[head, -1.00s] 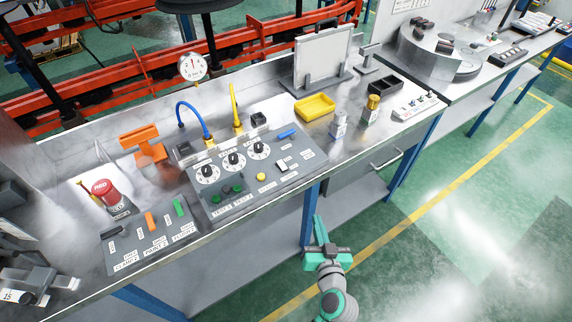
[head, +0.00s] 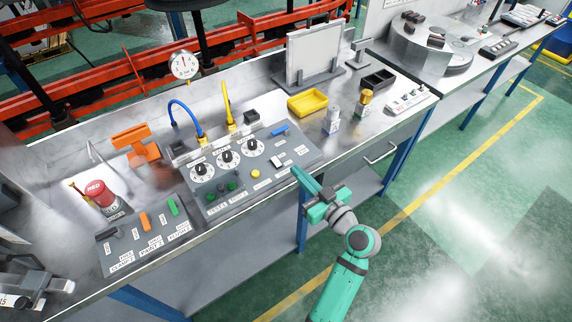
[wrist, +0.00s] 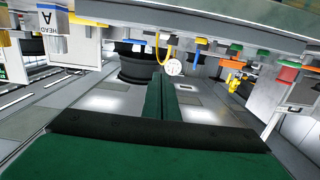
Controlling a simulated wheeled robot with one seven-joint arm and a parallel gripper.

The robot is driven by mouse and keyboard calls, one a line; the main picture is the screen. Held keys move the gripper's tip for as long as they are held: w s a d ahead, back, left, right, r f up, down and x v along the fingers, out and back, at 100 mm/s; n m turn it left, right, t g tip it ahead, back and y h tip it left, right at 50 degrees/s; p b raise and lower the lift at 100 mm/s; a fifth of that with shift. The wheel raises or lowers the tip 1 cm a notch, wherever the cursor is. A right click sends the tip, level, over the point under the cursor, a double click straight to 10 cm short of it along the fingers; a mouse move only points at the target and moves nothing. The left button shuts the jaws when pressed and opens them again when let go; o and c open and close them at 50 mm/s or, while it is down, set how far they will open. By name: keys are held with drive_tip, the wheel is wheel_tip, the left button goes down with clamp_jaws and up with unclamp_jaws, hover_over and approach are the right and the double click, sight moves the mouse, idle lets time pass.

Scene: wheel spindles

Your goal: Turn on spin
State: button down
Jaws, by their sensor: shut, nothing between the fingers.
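A grey control panel (head: 222,200) lies on the metal bench. It bears three white dials (head: 228,158), green buttons (head: 232,186), a yellow button (head: 255,174), a white rocker switch (head: 277,161) and a blue lever (head: 279,130). A second grey panel (head: 130,260) to its left has black, orange and green levers. I cannot read which control is labelled spin. My gripper (head: 297,171) is shut and empty, near the bench's front edge, just right of the larger panel and apart from its controls. In the wrist view its green fingers (wrist: 172,98) are pressed together.
A yellow tray (head: 308,103), small bottles (head: 332,119) and a black bin (head: 378,79) sit right of the larger panel. A blue hose (head: 184,114) and a yellow one (head: 228,106) rise behind it. The floor in front is clear.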

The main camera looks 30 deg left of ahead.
hover_over(279, 166)
drive_tip(key=shift+w+d+f, duration=0.1)
drive_tip(key=shift+d+f, duration=0.2)
wheel_tip(279, 166, down, 3)
drive_tip(key=shift+w+a+r, duration=0.15)
drive_tip(key=shift+r, duration=0.05)
drive_tip(key=shift+a+f, duration=0.1)
drive_tip(key=shift+f, duration=0.65)
drive_tip(key=shift+a, duration=0.1)
